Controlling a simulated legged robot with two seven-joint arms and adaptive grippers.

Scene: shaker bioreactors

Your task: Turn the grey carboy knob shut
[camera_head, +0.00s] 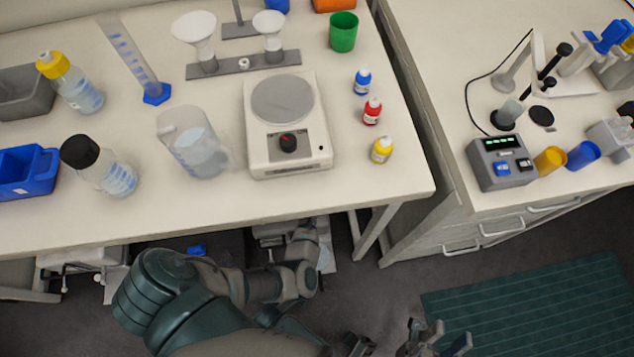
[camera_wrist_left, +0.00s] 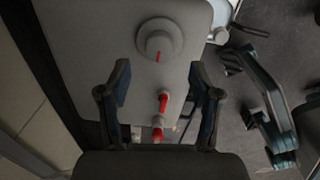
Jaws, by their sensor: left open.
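In the left wrist view a round grey knob (camera_wrist_left: 157,40) with a red mark sits on a pale grey body (camera_wrist_left: 90,35). The red mark is at the lower part of the knob, near vertical in the picture. My left gripper (camera_wrist_left: 160,70) is open, with its fingers apart below the knob and not visibly touching it. Two small red-handled valves (camera_wrist_left: 163,102) show between the fingers. In the head view my left arm reaches below the bench edge; its gripper cannot be made out there. My right gripper (camera_head: 442,338) is open and empty at the bottom edge.
The white bench (camera_head: 225,205) above carries a stirrer plate (camera_head: 290,160), a plastic jug (camera_head: 195,150) and several bottles. A bench leg (camera_head: 378,232) and drawer cabinet (camera_head: 460,235) stand to the right. A green mat (camera_head: 540,300) lies on the floor.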

